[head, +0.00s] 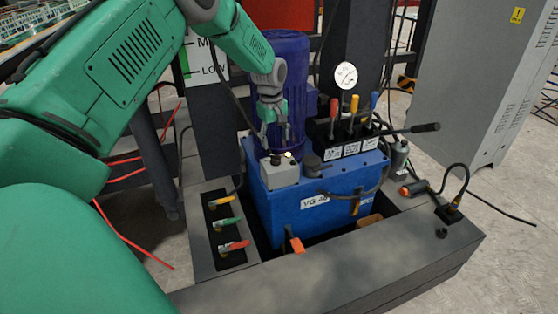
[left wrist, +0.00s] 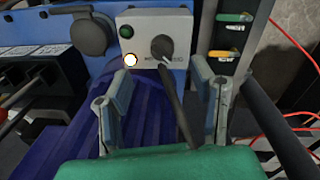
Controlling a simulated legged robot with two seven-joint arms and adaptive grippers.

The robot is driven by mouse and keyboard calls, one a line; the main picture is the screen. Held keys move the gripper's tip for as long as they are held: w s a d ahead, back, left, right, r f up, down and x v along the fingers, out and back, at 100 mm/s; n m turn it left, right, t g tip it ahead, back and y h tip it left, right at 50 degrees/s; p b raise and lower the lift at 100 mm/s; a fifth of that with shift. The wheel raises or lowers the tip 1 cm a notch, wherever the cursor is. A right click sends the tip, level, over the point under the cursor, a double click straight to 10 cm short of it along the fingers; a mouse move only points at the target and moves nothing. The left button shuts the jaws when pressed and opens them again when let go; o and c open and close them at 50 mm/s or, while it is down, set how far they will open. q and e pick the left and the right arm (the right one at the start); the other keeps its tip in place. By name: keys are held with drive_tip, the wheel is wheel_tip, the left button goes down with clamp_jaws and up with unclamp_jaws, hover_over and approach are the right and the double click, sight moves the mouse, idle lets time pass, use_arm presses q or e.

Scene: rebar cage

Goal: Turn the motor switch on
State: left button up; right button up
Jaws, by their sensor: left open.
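The motor switch (left wrist: 161,46) is a black rotary knob on a light grey control box (left wrist: 145,22). In the left wrist view the box also carries a dark green button (left wrist: 126,31) and a glowing lamp (left wrist: 130,60). In the head view the control box (head: 281,177) sits on the near corner of the blue power unit (head: 290,207). My left gripper (head: 276,142) is open just above and behind the box. In the left wrist view its fingers (left wrist: 163,80) are spread on either side below the knob, apart from it. My right gripper is not in view.
A purple motor (head: 285,75) stands behind the gripper. Red, yellow and blue levers (head: 354,112) and a pressure gauge (head: 346,75) are to the right. A valve panel (head: 226,228) with coloured handles lies left. A grey cabinet (head: 480,75) stands at far right.

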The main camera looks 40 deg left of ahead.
sight(279, 157)
use_arm(q)
drive_tip(key=a+f, duration=0.1)
drive_tip(key=f, duration=0.1)
drive_tip(key=f+b, duration=0.1)
drive_tip(key=f, duration=0.1)
drive_tip(key=a+f, duration=0.1)
drive_tip(key=f, duration=0.2)
drive_tip(key=shift+w+a, duration=0.1)
drive_tip(key=shift+a, duration=0.2)
drive_tip(key=d, duration=0.1)
drive_tip(key=d+b, duration=0.1)
drive_tip(key=d, duration=0.1)
drive_tip(key=shift+w+f, duration=0.2)
drive_tip(key=shift+d, duration=0.25)
drive_tip(key=shift+s+a+f, duration=0.1)
drive_tip(key=shift+a+f, duration=0.15)
drive_tip(key=shift+a, duration=0.25)
drive_tip(key=shift+a+f, duration=0.2)
drive_tip(key=shift+a, duration=0.3)
drive_tip(key=shift+c, duration=1.3)
drive_tip(key=shift+a+f, duration=0.1)
drive_tip(key=shift+a, duration=0.15)
drive_tip(key=c, duration=0.9)
drive_tip(key=shift+d, duration=0.8)
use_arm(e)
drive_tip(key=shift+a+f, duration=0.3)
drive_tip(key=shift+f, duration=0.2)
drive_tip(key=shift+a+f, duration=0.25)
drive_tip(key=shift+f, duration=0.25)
